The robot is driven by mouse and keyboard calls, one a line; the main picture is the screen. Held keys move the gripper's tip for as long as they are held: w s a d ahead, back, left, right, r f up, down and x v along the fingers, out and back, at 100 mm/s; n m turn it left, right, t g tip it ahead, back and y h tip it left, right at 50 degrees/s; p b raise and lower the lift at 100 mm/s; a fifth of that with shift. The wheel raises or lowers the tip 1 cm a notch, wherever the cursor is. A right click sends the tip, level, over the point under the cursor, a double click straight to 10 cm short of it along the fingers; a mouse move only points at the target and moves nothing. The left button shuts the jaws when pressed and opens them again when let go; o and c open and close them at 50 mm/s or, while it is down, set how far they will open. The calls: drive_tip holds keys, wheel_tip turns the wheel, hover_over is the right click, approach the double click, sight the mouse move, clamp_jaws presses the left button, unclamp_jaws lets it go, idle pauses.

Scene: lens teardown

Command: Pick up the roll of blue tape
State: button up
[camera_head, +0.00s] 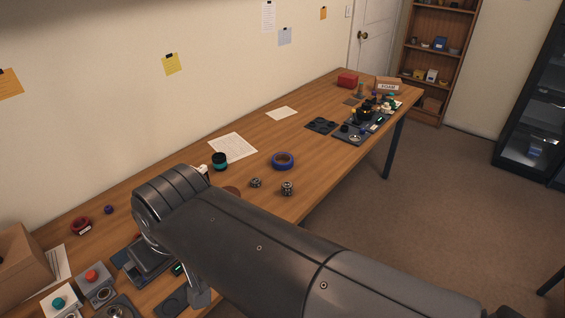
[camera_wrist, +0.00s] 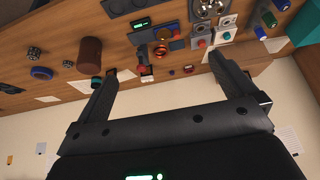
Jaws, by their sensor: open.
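The roll of blue tape (camera_head: 283,153) lies flat on the wooden table, past the end of my arm and to its right in the head view. It also shows at the left of the wrist view (camera_wrist: 41,73), well outside the fingers. My gripper (camera_wrist: 160,66) is open, with nothing held between its two fingers.
Two small metal parts (camera_head: 256,183) (camera_head: 287,189) lie near the tape, and a dark teal-banded cylinder (camera_head: 220,162) stands to its left. A brown cylinder (camera_wrist: 89,55) stands between tape and gripper in the wrist view.

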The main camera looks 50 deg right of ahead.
drive_tip(key=w+d+r+m, duration=0.35)
drive_tip(key=w+d, duration=0.65)
drive_tip(key=w, duration=0.4)
drive_tip(key=w+d+f+m+g+h, duration=0.1)
drive_tip(key=w+d+f+m, duration=0.1)
drive_tip(key=w+d, duration=0.45)
drive_tip(key=w+d+f+m, duration=0.1)
drive_tip(key=w+d+f, duration=0.15)
drive_tip(key=d, duration=0.75)
drive_tip(key=d+f+m+h, duration=0.1)
drive_tip(key=d+f, duration=0.6)
drive_tip(key=d, duration=0.4)
drive_tip(key=w+d+f+m+g, duration=0.1)
drive_tip(key=d+f+m, duration=0.1)
drive_tip(key=d+f, duration=0.5)
drive_tip(key=d+f+m+g+h, duration=0.1)
drive_tip(key=d+f, duration=0.6)
drive_tip(key=d, duration=0.8)
drive_tip(key=shift+w+d+f+m+h, duration=0.2)
drive_tip(key=shift+d+f+m+h, duration=0.05)
drive_tip(key=shift+f+m+h, duration=0.1)
drive_tip(key=shift+a+x, duration=0.2)
drive_tip(key=shift+x, duration=1.35)
drive_tip(key=shift+a+x, duration=0.15)
drive_tip(key=shift+x, duration=1.4)
drive_tip(key=shift+w+a+f, duration=0.1)
drive_tip(key=shift+c, duration=0.6)
